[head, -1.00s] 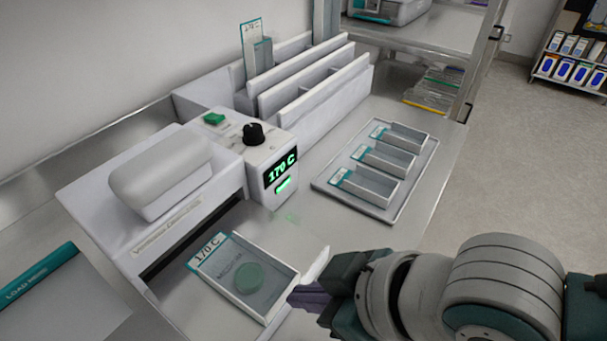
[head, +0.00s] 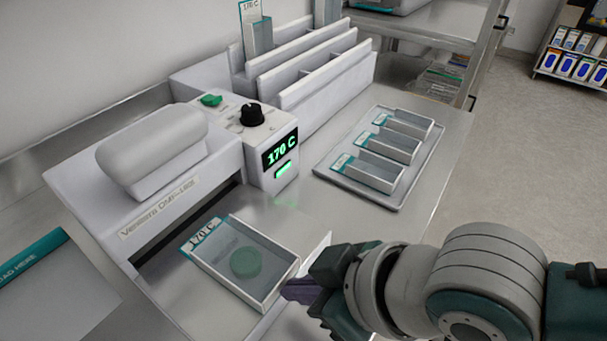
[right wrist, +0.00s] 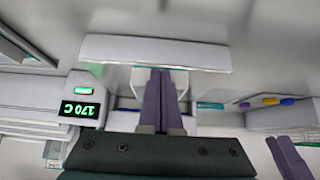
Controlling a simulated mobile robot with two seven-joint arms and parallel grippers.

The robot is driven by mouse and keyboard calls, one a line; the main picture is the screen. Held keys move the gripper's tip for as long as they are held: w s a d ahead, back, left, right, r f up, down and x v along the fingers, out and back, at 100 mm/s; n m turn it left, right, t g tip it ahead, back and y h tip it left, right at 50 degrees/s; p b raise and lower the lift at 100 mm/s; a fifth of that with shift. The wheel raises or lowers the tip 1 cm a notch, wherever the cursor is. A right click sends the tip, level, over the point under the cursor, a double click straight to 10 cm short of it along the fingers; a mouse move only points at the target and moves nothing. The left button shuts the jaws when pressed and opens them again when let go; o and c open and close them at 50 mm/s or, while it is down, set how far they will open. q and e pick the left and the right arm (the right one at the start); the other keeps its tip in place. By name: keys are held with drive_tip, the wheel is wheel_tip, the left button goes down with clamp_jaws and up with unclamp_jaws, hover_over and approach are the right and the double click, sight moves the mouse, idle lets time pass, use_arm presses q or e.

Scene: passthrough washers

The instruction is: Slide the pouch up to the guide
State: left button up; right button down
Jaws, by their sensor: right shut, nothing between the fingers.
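The pouch (head: 218,262) is a clear, shallow, tray-like packet with a teal-edged 170 C label and a round green piece inside. It lies flat on the metal top in front of the sealer's dark slot. My right gripper (head: 286,291) is shut and empty, its purple fingertips at the pouch's right side. I cannot tell whether they touch it. A low white strip (head: 319,249), perhaps the guide, shows just right of the pouch, partly behind the gripper. In the right wrist view, the shut fingers (right wrist: 161,72) point towards a long white bar (right wrist: 155,50).
The white sealer (head: 165,195) with its 170 C display (head: 280,150) stands behind the pouch. A metal tray (head: 330,172) with 3 labelled boxes is farther right. White upright dividers (head: 320,75) stand at the back. Bare metal lies between sealer and tray.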

sight(264, 268)
drive_tip(key=shift+w+a+b, duration=0.5)
drive_tip(key=shift+w+a, duration=0.2)
drive_tip(key=shift+a, duration=0.3)
drive_tip(key=shift+w+a+b, duration=0.55)
drive_tip(key=shift+w+a, duration=0.15)
drive_tip(key=shift+a, duration=0.3)
drive_tip(key=p+v, duration=0.5)
drive_tip(key=p, duration=0.1)
